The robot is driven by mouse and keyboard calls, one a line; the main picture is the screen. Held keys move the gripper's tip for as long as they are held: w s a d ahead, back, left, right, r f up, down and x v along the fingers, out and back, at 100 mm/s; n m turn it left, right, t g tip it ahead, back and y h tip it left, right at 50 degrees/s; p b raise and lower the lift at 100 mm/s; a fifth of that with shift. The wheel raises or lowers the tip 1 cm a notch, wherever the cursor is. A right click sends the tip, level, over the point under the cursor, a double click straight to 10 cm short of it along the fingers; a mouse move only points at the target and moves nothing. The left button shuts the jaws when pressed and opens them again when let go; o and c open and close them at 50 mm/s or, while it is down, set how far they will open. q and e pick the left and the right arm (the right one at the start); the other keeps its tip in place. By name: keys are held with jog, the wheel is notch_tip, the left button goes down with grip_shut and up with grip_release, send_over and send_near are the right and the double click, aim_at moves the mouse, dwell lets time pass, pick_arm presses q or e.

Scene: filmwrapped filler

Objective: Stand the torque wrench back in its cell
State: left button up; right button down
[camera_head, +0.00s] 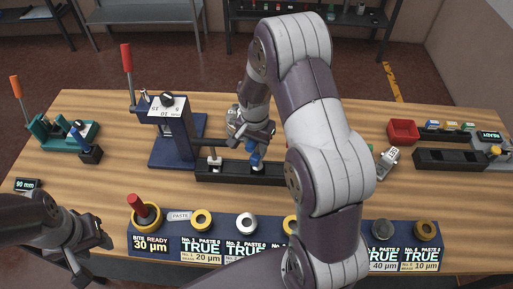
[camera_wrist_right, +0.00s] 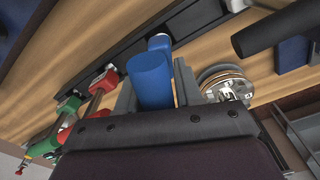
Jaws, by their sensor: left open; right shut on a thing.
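My right gripper (camera_head: 257,142) is shut on a blue cylinder (camera_head: 255,158), whose handle stands between the two fingers in the right wrist view (camera_wrist_right: 151,82). I cannot tell for certain that it is the torque wrench. It is over a long black rack (camera_head: 222,174), and its lower end is hard to make out. A short grey post (camera_head: 214,159) stands in the rack's left part. My right forearm hides the rack's right end. My left gripper (camera_head: 92,252) is open and empty at the lower left, apart from everything.
A blue press (camera_head: 178,150) with a red lever stands left of the rack. A blue row of labelled stations (camera_head: 172,243) runs along the front edge. A red bin (camera_head: 403,131), grey device (camera_head: 388,161) and second black rack (camera_head: 447,160) are at right. Bare wood shows at left.

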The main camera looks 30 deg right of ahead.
aim_at(257, 155)
notch_tip(257, 155, down, 2)
jog(key=shift+s+f+p, duration=0.15)
jog(key=shift+f+p, duration=0.05)
jog(key=shift+p, duration=0.2)
jog(key=shift+f, duration=0.4)
pick_arm(q)
jog(key=shift+r, duration=0.5)
pick_arm(e)
jog(key=c, duration=0.8)
grip_release()
pick_arm(q)
jog(key=shift+r, duration=0.1)
pick_arm(e)
jog(key=shift+o, duration=0.2)
